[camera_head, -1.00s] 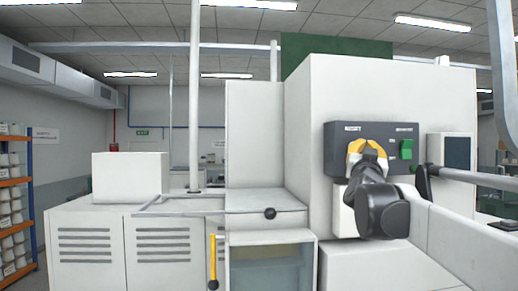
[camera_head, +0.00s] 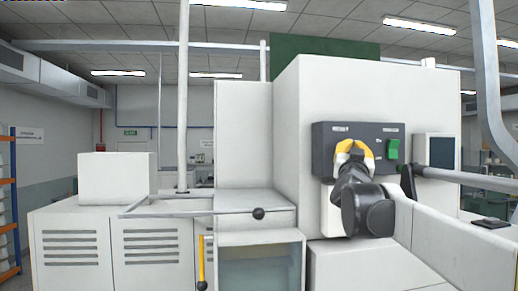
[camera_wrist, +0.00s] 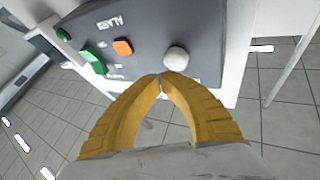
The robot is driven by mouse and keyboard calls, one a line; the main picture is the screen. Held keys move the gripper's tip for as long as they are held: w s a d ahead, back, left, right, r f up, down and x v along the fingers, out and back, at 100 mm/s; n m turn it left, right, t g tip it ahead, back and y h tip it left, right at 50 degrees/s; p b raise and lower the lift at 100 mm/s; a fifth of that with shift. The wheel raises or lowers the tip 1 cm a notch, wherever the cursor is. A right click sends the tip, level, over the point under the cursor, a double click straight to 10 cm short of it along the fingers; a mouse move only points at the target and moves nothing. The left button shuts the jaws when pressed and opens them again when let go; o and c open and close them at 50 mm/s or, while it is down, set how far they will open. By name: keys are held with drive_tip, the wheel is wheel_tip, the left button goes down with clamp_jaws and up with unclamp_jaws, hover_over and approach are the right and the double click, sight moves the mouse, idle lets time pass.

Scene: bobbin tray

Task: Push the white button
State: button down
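The white button (camera_wrist: 176,57) is a round knob on the dark grey control panel (camera_head: 325,140). It shows in the wrist view just beyond and slightly right of my fingertips; a gap or contact between them is hard to tell. In the head view my gripper hides it. My gripper (camera_wrist: 161,76) has yellow fingers whose tips meet, with nothing between them. In the head view my gripper (camera_head: 356,146) is in front of the panel's middle.
An orange button (camera_wrist: 123,47) and a green switch (camera_wrist: 95,60) sit left of the white button in the wrist view. A grey rail (camera_head: 470,179) runs right of my arm.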

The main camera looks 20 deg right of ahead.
drive_tip(key=shift+w, duration=0.15)
drive_tip(key=shift+w+d, duration=0.1)
drive_tip(key=shift+w, duration=0.2)
drive_tip(key=shift+w+d, duration=0.1)
drive_tip(key=shift+w, duration=0.4)
idle(1.0)
drive_tip(key=shift+s, duration=0.1)
drive_tip(key=shift+s+a, duration=0.2)
drive_tip(key=shift+s, duration=0.65)
drive_tip(key=shift+s+a+p, duration=0.15)
drive_tip(key=shift+s+a, duration=0.05)
drive_tip(key=shift+s, duration=0.6)
drive_tip(key=shift+s+a+p, duration=0.1)
drive_tip(key=shift+s+a, duration=0.1)
drive_tip(key=shift+s, duration=0.6)
drive_tip(key=shift+s+a+p, duration=0.15)
drive_tip(key=shift+s+a, duration=0.05)
drive_tip(key=shift+s, duration=0.6)
